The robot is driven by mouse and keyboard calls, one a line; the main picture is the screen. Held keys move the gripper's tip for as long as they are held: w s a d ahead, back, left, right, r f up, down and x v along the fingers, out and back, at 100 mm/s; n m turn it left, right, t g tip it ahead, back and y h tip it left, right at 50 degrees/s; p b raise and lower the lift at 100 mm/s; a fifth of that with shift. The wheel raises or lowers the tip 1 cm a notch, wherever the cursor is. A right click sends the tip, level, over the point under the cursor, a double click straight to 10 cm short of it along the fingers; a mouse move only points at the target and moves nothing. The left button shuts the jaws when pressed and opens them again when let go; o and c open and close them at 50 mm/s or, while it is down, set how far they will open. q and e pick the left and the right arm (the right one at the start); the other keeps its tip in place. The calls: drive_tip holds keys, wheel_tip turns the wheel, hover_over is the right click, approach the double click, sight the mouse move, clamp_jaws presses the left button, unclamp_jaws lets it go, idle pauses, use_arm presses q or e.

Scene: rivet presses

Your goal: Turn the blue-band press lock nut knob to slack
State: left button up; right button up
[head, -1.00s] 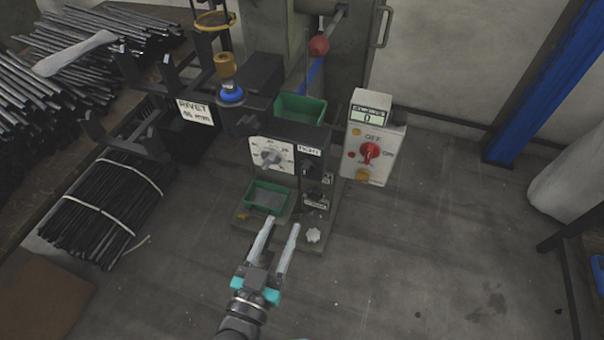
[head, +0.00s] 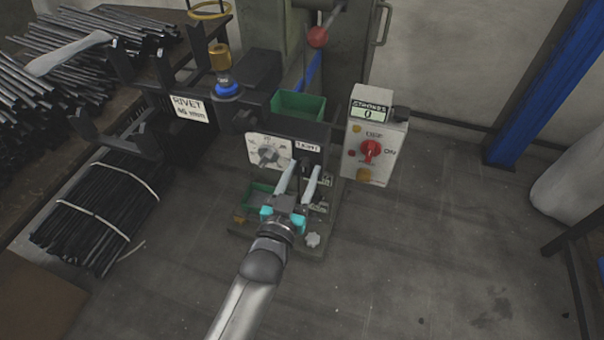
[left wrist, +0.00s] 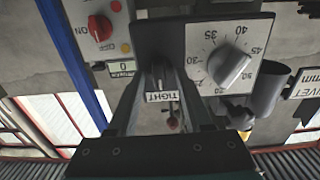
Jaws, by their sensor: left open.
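The press (head: 226,90) with a blue band around its ram stands left of centre in the head view. Its dark front box carries a label (head: 308,147) reading TIGHT, which also shows upside down in the left wrist view (left wrist: 161,97). The dark lock nut knob sits just below that label and is largely hidden by my fingers and shadow. My left gripper (head: 304,167) is open, its two fingertips close to the box on either side of the knob area. In the left wrist view (left wrist: 160,72) I cannot tell whether they touch it. My right gripper is not in view.
A white dial plate (head: 268,151) with a grey pointer knob is just left of the fingers. A grey switch box (head: 370,148) with a red knob and counter stands right. Green bins (head: 298,105) sit behind and below. Open floor lies to the right.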

use_arm(q)
drive_tip(key=shift+w, duration=0.1)
drive_tip(key=shift+c, duration=0.2)
clamp_jaws()
idle(0.5)
